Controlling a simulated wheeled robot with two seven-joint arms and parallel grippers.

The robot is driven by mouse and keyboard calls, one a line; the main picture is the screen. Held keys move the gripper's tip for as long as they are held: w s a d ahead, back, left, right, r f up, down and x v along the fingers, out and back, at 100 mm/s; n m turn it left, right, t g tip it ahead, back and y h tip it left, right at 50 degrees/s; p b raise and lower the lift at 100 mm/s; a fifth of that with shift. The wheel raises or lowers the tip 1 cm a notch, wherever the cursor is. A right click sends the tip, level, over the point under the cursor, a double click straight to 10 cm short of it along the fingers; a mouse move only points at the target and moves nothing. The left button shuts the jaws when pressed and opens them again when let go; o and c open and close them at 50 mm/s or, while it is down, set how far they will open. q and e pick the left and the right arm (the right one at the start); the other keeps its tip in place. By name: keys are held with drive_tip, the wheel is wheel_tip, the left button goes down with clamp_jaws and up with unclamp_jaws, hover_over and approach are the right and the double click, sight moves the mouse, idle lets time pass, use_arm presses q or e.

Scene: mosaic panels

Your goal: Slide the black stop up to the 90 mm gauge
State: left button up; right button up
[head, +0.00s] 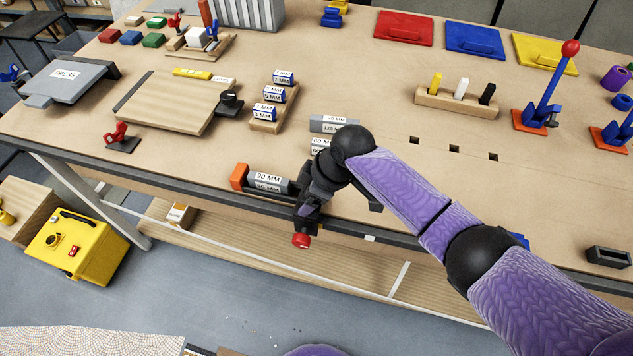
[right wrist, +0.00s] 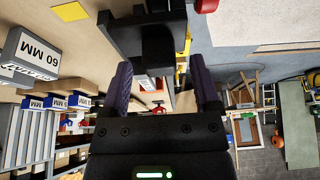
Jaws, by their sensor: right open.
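The 90 mm gauge (head: 268,181) is a grey block with white labels lying along the front edge of the bench. Its left end is at an orange end block (head: 239,176). My right gripper (head: 309,203) is over the front edge, just right of the gauge. In the right wrist view my gripper (right wrist: 162,75) is open, with its two fingers on either side of the narrow part of the black stop (right wrist: 155,45). A red knob (head: 301,241) shows below the hand. The hand hides most of the stop in the head view, so I cannot tell the gap to the gauge.
The 60 mm gauge (head: 320,146) and 120 mm gauge (head: 334,124) lie behind the hand. A wooden board (head: 165,103) and a small red clamp (head: 118,137) are to the left. A peg block (head: 457,102) stands behind right. The bench between is mostly clear.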

drive_tip(key=w+p+v, duration=0.1)
drive_tip(key=v, duration=0.7)
drive_tip(key=shift+s+r+p, duration=0.25)
drive_tip(key=shift+s+p, duration=0.15)
drive_tip(key=shift+s, duration=0.15)
drive_tip(key=shift+d, duration=0.1)
